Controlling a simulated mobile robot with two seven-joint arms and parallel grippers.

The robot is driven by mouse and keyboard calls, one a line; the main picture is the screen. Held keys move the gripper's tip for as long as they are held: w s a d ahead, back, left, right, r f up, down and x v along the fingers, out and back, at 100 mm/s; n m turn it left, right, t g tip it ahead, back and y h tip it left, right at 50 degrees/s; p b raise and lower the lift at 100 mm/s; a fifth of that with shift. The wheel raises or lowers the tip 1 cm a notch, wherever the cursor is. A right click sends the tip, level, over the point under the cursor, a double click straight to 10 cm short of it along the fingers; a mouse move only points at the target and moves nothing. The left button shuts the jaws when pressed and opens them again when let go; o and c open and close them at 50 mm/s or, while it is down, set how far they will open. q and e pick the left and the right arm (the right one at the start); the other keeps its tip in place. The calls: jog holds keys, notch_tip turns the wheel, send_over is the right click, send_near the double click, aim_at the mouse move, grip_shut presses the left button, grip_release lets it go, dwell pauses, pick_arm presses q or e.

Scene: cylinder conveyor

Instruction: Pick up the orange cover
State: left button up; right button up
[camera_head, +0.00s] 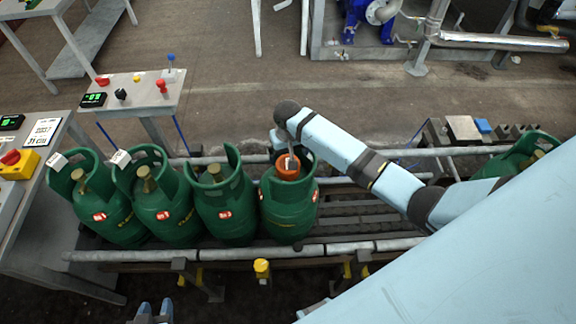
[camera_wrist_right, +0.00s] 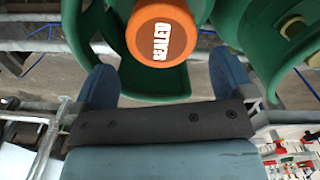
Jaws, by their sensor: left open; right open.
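The orange cover (camera_head: 285,173) sits on top of the rightmost green cylinder (camera_head: 287,215) of the near row, inside its collar. In the right wrist view the cover (camera_wrist_right: 160,38) reads "SEALED" and lies ahead of the fingers, toward the top edge. My right gripper (camera_head: 290,161) is above that cylinder, open, with nothing held; its two blue fingers (camera_wrist_right: 165,75) are spread wide apart. Whether they are level with the cover I cannot tell. My left gripper (camera_head: 154,311) is open and empty at the bottom edge, well away from the cylinders.
Several green cylinders (camera_head: 223,207) stand closely in line to the left on the conveyor (camera_head: 365,246). Another cylinder (camera_head: 520,157) stands at far right, partly behind my arm. The conveyor between is clear.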

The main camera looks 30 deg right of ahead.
aim_at(283, 172)
notch_tip(283, 172, down, 6)
jog(key=shift+a+r, duration=0.15)
jog(key=shift+s, duration=0.1)
jog(key=shift+c, duration=0.2)
jog(key=c, duration=0.7)
